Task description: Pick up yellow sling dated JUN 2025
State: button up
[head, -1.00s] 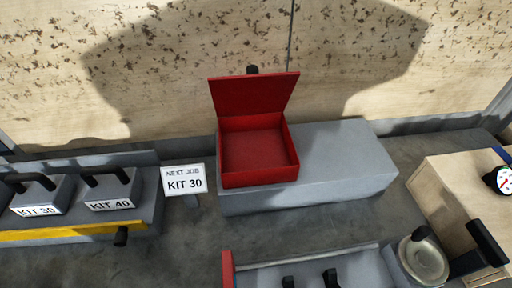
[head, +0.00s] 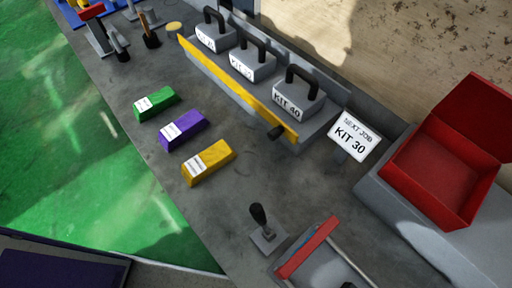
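A yellow sling (head: 208,163), a folded block with a white label, lies on the grey bench top in the head view. Its label is too small to read, so I cannot tell the date. A purple sling (head: 184,130) and a green sling (head: 156,103), each with a white label, lie in a row beyond it to the upper left, apart from each other. My gripper is not in view.
A rack of labelled kit blocks with black handles, one reading KIT 40 (head: 295,98), stands behind a yellow rail (head: 236,88). A sign reads NEXT JOB KIT 30 (head: 354,137). An open red box (head: 437,172) stands right. A black-handled tool (head: 265,232) stands nearer. Bench around the slings is clear.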

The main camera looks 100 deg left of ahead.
aim_at(197, 169)
jog(key=u, duration=1.45)
jog(key=k+j+u, duration=0.15)
jog(key=k+u, duration=0.2)
jog(key=k+j+u, duration=0.25)
jog(key=u, duration=0.15)
